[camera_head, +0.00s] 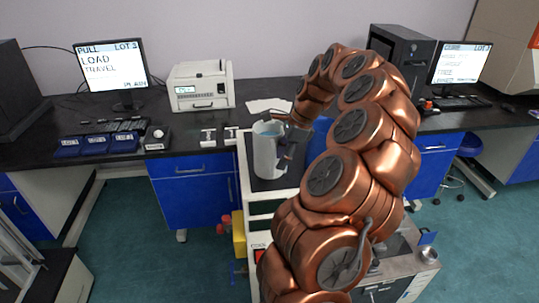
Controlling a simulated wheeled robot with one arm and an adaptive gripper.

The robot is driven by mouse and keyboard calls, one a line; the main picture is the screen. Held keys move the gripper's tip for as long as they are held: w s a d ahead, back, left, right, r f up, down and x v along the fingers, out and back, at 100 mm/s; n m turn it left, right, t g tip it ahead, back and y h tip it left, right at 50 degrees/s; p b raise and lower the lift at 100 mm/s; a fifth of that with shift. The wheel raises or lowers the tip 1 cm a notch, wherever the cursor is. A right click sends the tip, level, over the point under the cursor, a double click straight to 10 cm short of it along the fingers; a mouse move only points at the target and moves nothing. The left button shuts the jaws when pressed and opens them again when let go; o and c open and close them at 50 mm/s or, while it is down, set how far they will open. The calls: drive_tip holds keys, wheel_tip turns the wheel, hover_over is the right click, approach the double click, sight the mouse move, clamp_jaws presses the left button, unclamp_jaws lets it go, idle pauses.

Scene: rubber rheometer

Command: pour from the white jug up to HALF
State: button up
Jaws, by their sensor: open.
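The white jug (266,157) stands upright on the dark top of a white cabinet (248,192) in the middle of the view. Bluish liquid shows at its mouth. My gripper (284,158) is at the jug's right side, by its handle, with the fingers open. My arm covers part of the area to the right of the jug. Whether the fingers touch the handle is too small to tell. I cannot make out a vessel with a HALF mark.
A dark bench runs along the back with a left monitor (111,69), a white printer-like instrument (201,86), a keyboard (112,126) and blue trays (96,144). A right monitor (461,64) stands at the far right. A metal cart (393,272) is at lower right. Teal floor is open at lower left.

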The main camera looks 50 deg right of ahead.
drive_tip(key=x, duration=0.1)
drive_tip(key=p+x, duration=0.1)
drive_tip(key=x, duration=0.1)
drive_tip(key=shift+a+r, duration=0.15)
drive_tip(key=shift+a, duration=0.15)
drive_tip(key=shift+w+f, duration=0.2)
drive_tip(key=shift+f, duration=0.3)
clamp_jaws()
drive_tip(key=shift+a, duration=0.1)
